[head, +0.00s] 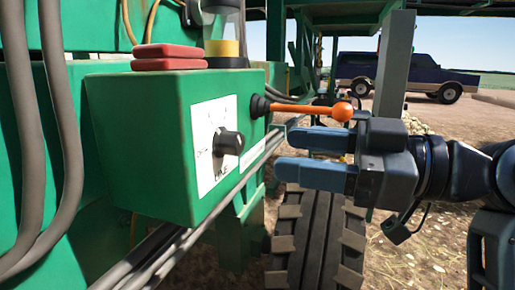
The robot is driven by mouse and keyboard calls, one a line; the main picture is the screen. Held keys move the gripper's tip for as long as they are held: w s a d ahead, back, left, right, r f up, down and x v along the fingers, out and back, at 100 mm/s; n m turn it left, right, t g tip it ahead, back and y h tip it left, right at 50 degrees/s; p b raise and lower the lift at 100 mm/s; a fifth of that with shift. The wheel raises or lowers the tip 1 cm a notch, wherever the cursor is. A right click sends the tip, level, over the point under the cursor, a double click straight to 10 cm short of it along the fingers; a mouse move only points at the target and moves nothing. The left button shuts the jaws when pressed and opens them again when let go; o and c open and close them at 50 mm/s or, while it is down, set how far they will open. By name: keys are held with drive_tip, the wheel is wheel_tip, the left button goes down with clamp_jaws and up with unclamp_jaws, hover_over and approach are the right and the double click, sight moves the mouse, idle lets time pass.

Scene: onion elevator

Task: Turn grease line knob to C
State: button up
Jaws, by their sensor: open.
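The knob (229,142) is black and sits on a white label plate (214,150) on the right-facing side of a green control box (150,140). The plate has small markings around the knob that are too small to read surely, so I cannot tell which letter the knob points to. My gripper (281,155) is open and empty, to the right of the knob and apart from it. Its two blue fingers lie one above the other and point left toward the plate. Nothing of the knob is hidden by the gripper.
An orange lever (310,109) with a ball end sticks out just above my fingers. A red block (168,57) and a yellow-and-black button (223,54) sit on top of the box. Grey hoses (62,130) hang at left. A large tyre (318,235) stands below my gripper.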

sight(241, 145)
drive_tip(key=shift+x, duration=3.85)
drive_tip(key=c, duration=1.1)
